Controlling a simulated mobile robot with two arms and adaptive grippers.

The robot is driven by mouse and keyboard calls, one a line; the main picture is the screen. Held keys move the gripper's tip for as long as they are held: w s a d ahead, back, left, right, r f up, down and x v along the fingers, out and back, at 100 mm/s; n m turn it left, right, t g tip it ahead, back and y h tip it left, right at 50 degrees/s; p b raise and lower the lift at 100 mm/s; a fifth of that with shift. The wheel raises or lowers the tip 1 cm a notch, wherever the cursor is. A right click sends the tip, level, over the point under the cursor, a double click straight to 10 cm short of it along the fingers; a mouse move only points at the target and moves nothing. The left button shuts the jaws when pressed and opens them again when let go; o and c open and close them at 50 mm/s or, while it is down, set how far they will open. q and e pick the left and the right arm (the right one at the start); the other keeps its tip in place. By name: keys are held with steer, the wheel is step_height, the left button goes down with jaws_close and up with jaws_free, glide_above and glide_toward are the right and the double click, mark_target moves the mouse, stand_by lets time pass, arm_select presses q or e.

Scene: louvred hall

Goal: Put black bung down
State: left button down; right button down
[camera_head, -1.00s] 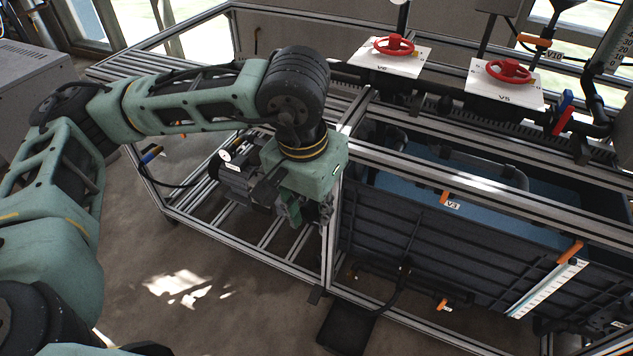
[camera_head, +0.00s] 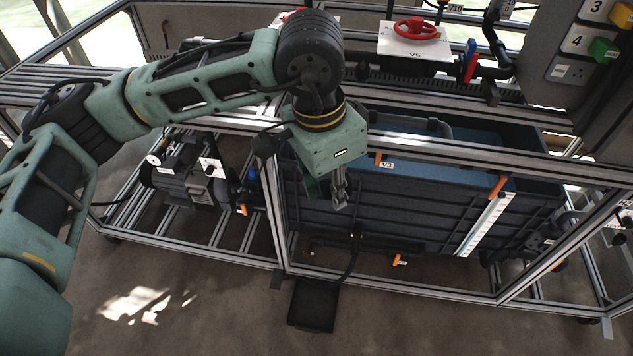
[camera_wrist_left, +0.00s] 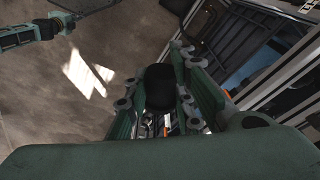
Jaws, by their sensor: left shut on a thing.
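The black bung (camera_wrist_left: 160,88) is a dark, rounded piece between the fingers of my left gripper in the left wrist view. My left gripper (camera_head: 340,190) is shut on it, and its fingers show on both sides of the bung. In the head view the gripper hangs in front of the dark tank (camera_head: 420,205), near its left end, with fingers pointing down. I cannot make out the bung in the head view.
An aluminium frame (camera_head: 240,262) surrounds the tank and a pump (camera_head: 188,182). A red handwheel (camera_head: 416,29) sits on a white plate above. Orange-handled valves, one labelled V3 (camera_head: 387,164), are near the tank. A black tray (camera_head: 313,305) lies on the floor.

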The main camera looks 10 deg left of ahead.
arm_select(q)
steer(key=shift+w+d+f+m, duration=0.7)
steer(key=shift+f+m, duration=0.1)
steer(key=shift+f, duration=0.05)
steer(key=s+a+r+n, duration=0.6)
steer(key=a+r+n, duration=0.2)
steer(key=r, duration=0.2)
steer(key=w+d+n+y, duration=0.1)
steer(key=w+d+n, duration=0.3)
steer(key=w+d, duration=0.4)
steer(key=shift+d+f+t, duration=0.15)
steer(key=shift+d+t, duration=0.15)
steer(key=shift+d, duration=0.75)
steer(key=s+a+f, duration=0.3)
steer(key=a+f, duration=0.2)
steer(key=a, duration=0.4)
steer(key=s+a+f, duration=0.3)
steer(key=a+f, duration=0.2)
steer(key=a, duration=0.5)
